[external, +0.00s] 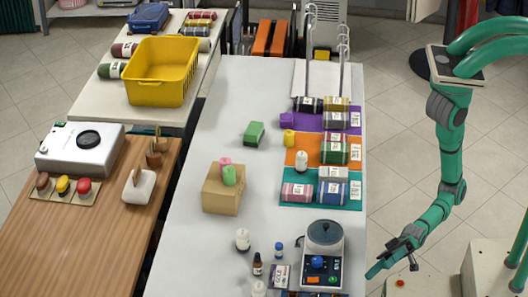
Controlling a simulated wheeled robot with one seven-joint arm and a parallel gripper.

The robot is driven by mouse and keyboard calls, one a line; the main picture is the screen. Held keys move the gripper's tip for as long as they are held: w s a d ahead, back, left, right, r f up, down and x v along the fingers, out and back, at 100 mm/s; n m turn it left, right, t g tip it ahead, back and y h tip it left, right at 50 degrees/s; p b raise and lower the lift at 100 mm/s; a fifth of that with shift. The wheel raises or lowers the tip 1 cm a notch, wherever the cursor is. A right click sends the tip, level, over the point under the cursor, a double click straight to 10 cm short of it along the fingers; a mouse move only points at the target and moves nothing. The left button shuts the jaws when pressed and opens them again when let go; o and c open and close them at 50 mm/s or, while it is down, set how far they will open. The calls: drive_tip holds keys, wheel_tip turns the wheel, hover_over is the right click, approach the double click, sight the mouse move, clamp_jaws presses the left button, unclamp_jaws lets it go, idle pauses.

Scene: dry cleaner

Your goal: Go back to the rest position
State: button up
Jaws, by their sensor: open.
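My gripper (391,259) is at the lower right, at the end of my green arm. It hangs beyond the right edge of the long grey table (208,138), beside the scale. Its fingers are apart and nothing shows between them. My arm comes down from the upper right, and its elbow is bent above the floor.
On the table, a scale (323,255), small bottles (243,239), a cardboard box (223,190) and a green block (254,134) stand near coloured mats (299,142) with rolls. A yellow basket (161,71) stands at the back left.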

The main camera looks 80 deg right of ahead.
drive_tip(key=w+d+f+t+h, duration=0.1)
drive_tip(key=d+f+h, duration=0.1)
drive_tip(key=d, duration=0.7)
drive_tip(key=w+d+f+m+t+h, duration=0.1)
drive_tip(key=w+d+f+t+h, duration=0.1)
drive_tip(key=d, duration=0.7)
drive_tip(key=w+d+f+m+t+h, duration=0.1)
drive_tip(key=d+f+h, duration=0.3)
drive_tip(key=d, duration=0.5)
drive_tip(key=shift+w+f+t+h, duration=0.2)
drive_tip(key=shift+w+t+h, duration=0.15)
drive_tip(key=shift+t+h, duration=0.5)
drive_tip(key=s+d+h, duration=0.4)
drive_tip(key=d, duration=0.5)
drive_tip(key=s+d+f+n+g+h, duration=0.1)
drive_tip(key=s+d+h, duration=0.3)
drive_tip(key=d, duration=0.6)
drive_tip(key=shift+f+h, duration=0.3)
drive_tip(key=shift+h, duration=0.05)
